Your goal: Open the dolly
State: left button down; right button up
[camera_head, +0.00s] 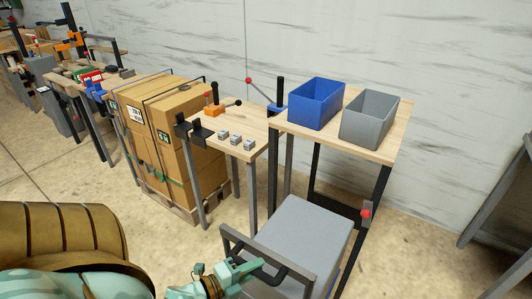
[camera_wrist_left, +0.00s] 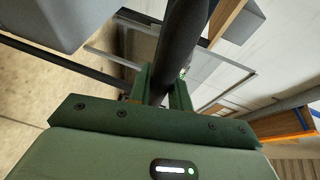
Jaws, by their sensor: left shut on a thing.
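The dolly (camera_head: 310,232) is a grey box-like unit with a flat grey top, low at the bottom middle of the head view, in front of the right table. A dark handle bar (camera_head: 286,270) with a grey frame is on its near side. My left gripper (camera_head: 257,266) is shut on this handle at its left part. In the left wrist view the dark bar (camera_wrist_left: 184,42) runs between the green fingers (camera_wrist_left: 164,84). Whether the dolly is open cannot be told. My right gripper does not show.
A wooden table (camera_head: 394,138) behind the dolly bears a blue bin (camera_head: 316,102) and a grey bin (camera_head: 370,118). A lower bench (camera_head: 222,122) holds small metal blocks (camera_head: 235,139). Strapped cardboard boxes (camera_head: 170,128) stand on a pallet further left.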

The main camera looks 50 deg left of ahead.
pick_arm(q)
jog(key=shift+s+d, duration=0.2)
jog(key=shift+s, duration=0.45)
jog(key=shift+s+d, duration=0.15)
jog(key=shift+s, duration=0.5)
jog(key=c, duration=1.3)
grip_release()
jog(key=p+v, duration=0.1)
jog(key=v, duration=1.5)
jog(key=shift+a, duration=0.15)
jog(key=shift+s+f, duration=0.1)
